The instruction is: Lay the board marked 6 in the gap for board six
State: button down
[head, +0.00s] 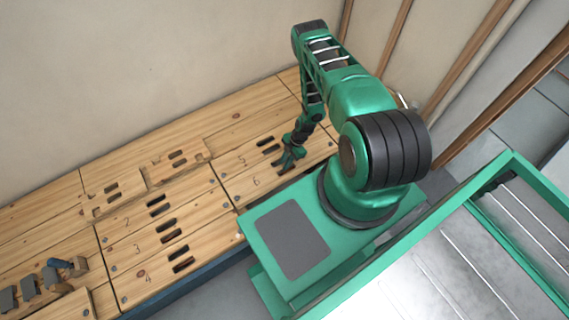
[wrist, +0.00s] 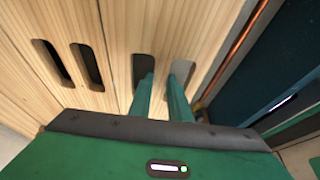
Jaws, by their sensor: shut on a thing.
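The board marked 6 (head: 256,182) lies at the near edge of the right-hand floor section, beside the board marked 5 (head: 240,160). It looks about level with board 5. My gripper (head: 286,163) is over its right part, pointing down. In the wrist view my two fingers (wrist: 163,85) reach into the pair of slots in board 6 (wrist: 212,30), shut on the strip of wood between them. Board 5 with its slots also shows in the wrist view (wrist: 108,40). Board six's gap is not visible as an opening; I cannot tell how fully the board is seated.
Boards marked 2, 3 and 4 (head: 190,253) lie to the left. A short cut board piece (head: 170,172) sits toward the wall. Dark blocks and a blue-handled tool (head: 62,264) are at lower left. A copper pipe (wrist: 240,45) runs beside board 6.

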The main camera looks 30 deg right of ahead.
dwell(0.4)
jog(key=c, duration=1.6)
grip_release()
jog(key=shift+f, duration=0.1)
jog(key=shift+o, duration=0.2)
jog(key=v, duration=1)
jog(key=shift+d+r, duration=0.25)
jog(key=shift+r, duration=0.05)
